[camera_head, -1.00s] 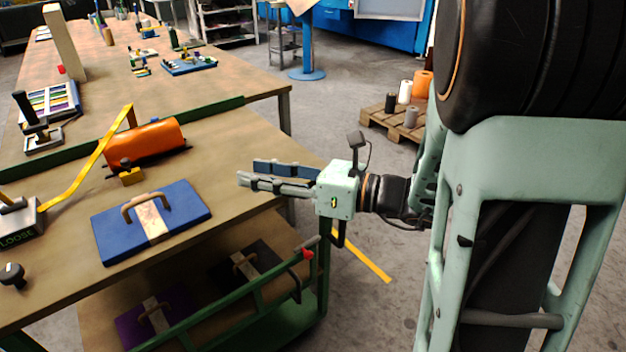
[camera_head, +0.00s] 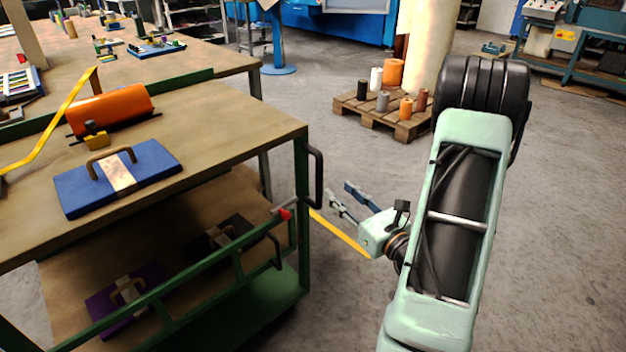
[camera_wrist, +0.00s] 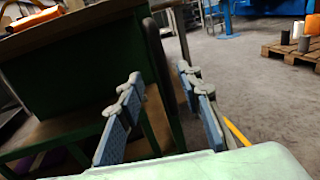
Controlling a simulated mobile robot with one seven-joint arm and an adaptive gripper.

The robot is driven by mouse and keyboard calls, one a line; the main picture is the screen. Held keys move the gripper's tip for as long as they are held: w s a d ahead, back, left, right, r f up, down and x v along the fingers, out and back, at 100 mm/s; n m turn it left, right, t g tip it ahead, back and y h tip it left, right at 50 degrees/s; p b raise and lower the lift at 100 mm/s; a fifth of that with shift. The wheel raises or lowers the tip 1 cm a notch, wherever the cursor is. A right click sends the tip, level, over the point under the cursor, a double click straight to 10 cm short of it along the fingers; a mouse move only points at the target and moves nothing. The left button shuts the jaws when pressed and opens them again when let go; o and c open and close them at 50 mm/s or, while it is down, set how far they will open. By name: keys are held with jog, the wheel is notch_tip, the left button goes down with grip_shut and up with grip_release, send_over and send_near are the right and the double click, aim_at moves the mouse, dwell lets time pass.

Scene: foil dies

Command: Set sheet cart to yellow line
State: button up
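The sheet cart (camera_head: 225,131) has a brown wooden top, a lower shelf and a green frame. It stands at left in the head view and fills the left of the wrist view (camera_wrist: 60,80).
A blue die (camera_head: 152,160) and an orange roll (camera_head: 110,106) lie on the cart top. A purple die (camera_head: 150,275) and a dark die lie below. A red catch (camera_head: 284,213) sits on the green rail. A pallet (camera_head: 398,120) with spools stands behind.

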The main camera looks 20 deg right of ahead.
aim_at(322, 175)
jog(key=w, duration=0.3)
jog(key=w+a+b, duration=0.1)
jog(key=w, duration=0.6)
jog(key=shift+w+a+b, duration=0.25)
jog(key=shift+a+b, duration=0.05)
jog(key=shift+a, duration=0.05)
grip_shut()
